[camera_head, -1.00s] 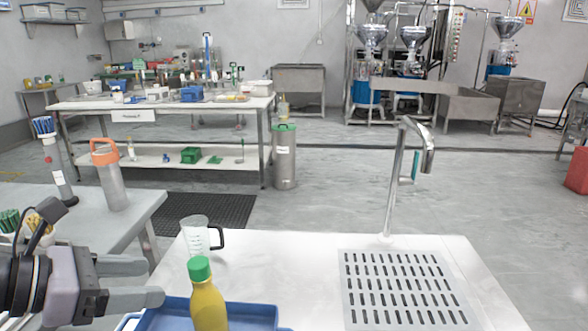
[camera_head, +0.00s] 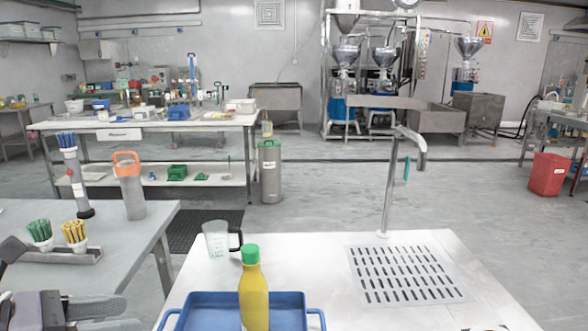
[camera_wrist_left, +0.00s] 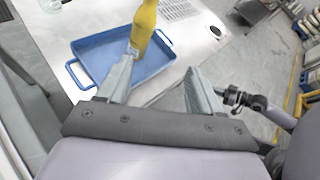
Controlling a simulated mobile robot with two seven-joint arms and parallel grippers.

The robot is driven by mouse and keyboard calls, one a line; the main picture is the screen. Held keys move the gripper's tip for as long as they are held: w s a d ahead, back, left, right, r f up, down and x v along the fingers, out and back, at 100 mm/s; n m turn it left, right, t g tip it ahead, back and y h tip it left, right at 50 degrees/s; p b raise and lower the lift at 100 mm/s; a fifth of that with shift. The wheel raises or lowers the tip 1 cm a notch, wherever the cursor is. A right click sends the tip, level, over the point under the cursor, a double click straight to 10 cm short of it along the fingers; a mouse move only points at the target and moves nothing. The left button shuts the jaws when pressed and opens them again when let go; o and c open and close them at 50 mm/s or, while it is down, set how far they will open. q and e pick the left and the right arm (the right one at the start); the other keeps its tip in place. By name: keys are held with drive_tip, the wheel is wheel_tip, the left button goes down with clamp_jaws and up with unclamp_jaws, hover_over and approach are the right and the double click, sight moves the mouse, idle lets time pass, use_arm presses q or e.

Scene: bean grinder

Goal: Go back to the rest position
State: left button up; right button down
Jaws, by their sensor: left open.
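My left gripper (camera_head: 98,314) is at the lower left of the head view, left of the white table, with nothing between its fingers. In the left wrist view its two fingers (camera_wrist_left: 160,85) are spread apart and empty. A yellow bottle with a green cap (camera_head: 254,293) stands upright in the blue tray (camera_head: 205,298) on the white table. The bottle also shows in the left wrist view (camera_wrist_left: 143,25), beyond the fingertips in the picture, with its top cut off. My right gripper is not in view.
A clear measuring jug (camera_head: 217,241) stands behind the tray. A tap (camera_head: 392,190) and slotted drain (camera_head: 405,273) are to the right.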

use_arm(q)
wheel_tip(320, 180, down, 19)
drive_tip(key=s+m+t+y+p, duration=0.2)
drive_tip(key=m+t+y+p, duration=0.5)
drive_tip(key=m, duration=2.9)
drive_tip(key=s+d+f+n+g, duration=0.4)
drive_tip(key=s+f+n+g, duration=0.1)
drive_tip(key=s+f, duration=0.1)
drive_tip(key=shift+s+d+f+y, duration=0.4)
drive_tip(key=shift+f, duration=0.35)
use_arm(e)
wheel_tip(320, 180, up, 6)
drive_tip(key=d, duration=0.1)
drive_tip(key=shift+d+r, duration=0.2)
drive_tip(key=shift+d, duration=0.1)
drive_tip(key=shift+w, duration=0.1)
